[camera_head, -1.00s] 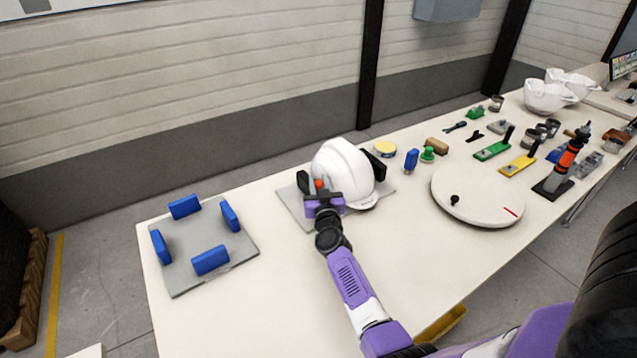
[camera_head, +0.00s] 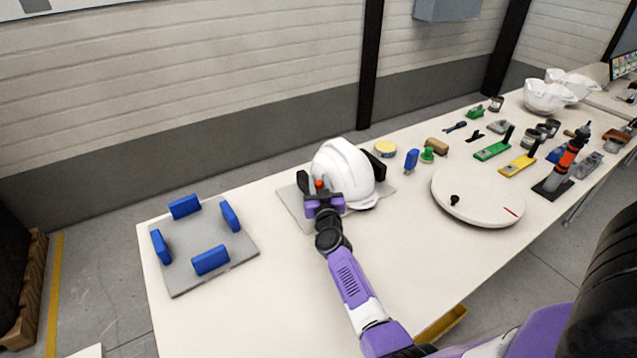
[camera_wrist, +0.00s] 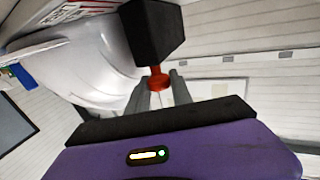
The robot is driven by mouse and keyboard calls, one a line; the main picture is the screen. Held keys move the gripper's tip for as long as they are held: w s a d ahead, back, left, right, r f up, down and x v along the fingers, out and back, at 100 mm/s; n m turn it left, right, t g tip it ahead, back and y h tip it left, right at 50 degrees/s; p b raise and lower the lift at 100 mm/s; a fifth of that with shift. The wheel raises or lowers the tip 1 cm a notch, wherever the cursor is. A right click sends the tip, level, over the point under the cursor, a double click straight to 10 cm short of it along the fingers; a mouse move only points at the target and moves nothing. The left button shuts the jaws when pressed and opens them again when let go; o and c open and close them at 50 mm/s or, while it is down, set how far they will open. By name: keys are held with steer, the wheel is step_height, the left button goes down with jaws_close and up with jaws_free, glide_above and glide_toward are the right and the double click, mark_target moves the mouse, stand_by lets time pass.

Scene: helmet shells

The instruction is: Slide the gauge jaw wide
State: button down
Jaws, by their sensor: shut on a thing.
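The gauge is a grey plate (camera_head: 291,203) under a white helmet shell (camera_head: 345,168). A black jaw block (camera_head: 303,182) stands at the shell's left and another black block (camera_head: 376,166) at its right. A red knob (camera_head: 319,184) sits by the left jaw. My gripper (camera_head: 322,195) is shut on this knob. In the wrist view the two grey fingers (camera_wrist: 160,92) straddle the red knob (camera_wrist: 158,80), below the black jaw (camera_wrist: 155,30). The shell (camera_wrist: 85,65) is close to the jaw there; I cannot tell whether they touch.
A grey plate with several blue blocks (camera_head: 210,260) lies at the table's left end. A round white turntable (camera_head: 475,195) is to the right. A yellow-topped tin (camera_head: 385,149), a blue item (camera_head: 411,160) and several tools stand beyond the gauge. The front of the table is clear.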

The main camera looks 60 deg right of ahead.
mark_target(307, 187)
steer(key=shift+w+a+r+p, duration=0.1)
steer(key=shift+w+a+p, duration=0.3)
steer(key=shift+a+p, duration=0.2)
steer(key=shift+w+a+p, duration=0.35)
steer(key=shift+a+p, duration=0.15)
steer(key=shift+a, duration=0.15)
steer(key=shift+w+a+f, duration=0.2)
steer(key=shift+w+a, duration=0.1)
steer(key=shift+a, duration=0.15)
steer(key=c, duration=1.1)
jaws_free()
steer(key=shift+a, duration=0.1)
steer(key=shift+c, duration=0.2)
steer(key=shift+s+a+r+p, duration=0.1)
steer(key=shift+s+a+p, duration=0.05)
steer(key=shift+p, duration=0.15)
steer(key=p+v, duration=0.2)
steer(key=v, duration=0.5)
steer(key=shift+s+a+p, duration=0.1)
steer(key=shift+p, duration=0.2)
